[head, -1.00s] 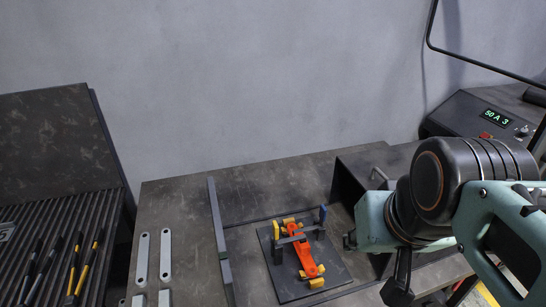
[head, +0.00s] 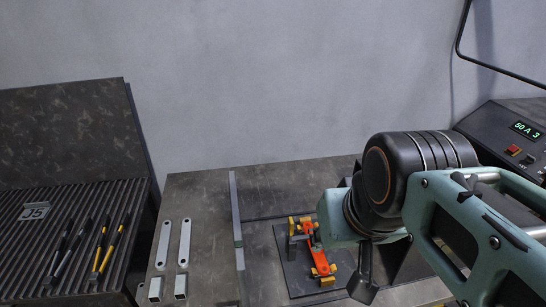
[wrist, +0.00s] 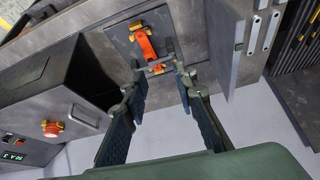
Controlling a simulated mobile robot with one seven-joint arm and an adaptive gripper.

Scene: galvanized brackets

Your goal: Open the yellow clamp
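An orange part (head: 316,259) lies on a dark fixture plate (head: 297,285), with small yellow pieces at both its ends. A yellow upright piece (head: 291,226), seemingly the yellow clamp's handle, stands at the far left end beside a grey bar. In the wrist view the orange part (wrist: 143,44) lies beyond the fingertips, with small yellow parts (wrist: 158,68) at its near end. My gripper (wrist: 159,75) is open and empty, its fingers apart from the fixture. In the head view my arm covers the fixture's right side. I cannot tell the clamp's exact state.
A grey upright fence (head: 237,225) stands left of the fixture. A control box with a red button (wrist: 51,128) stands on the other side.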

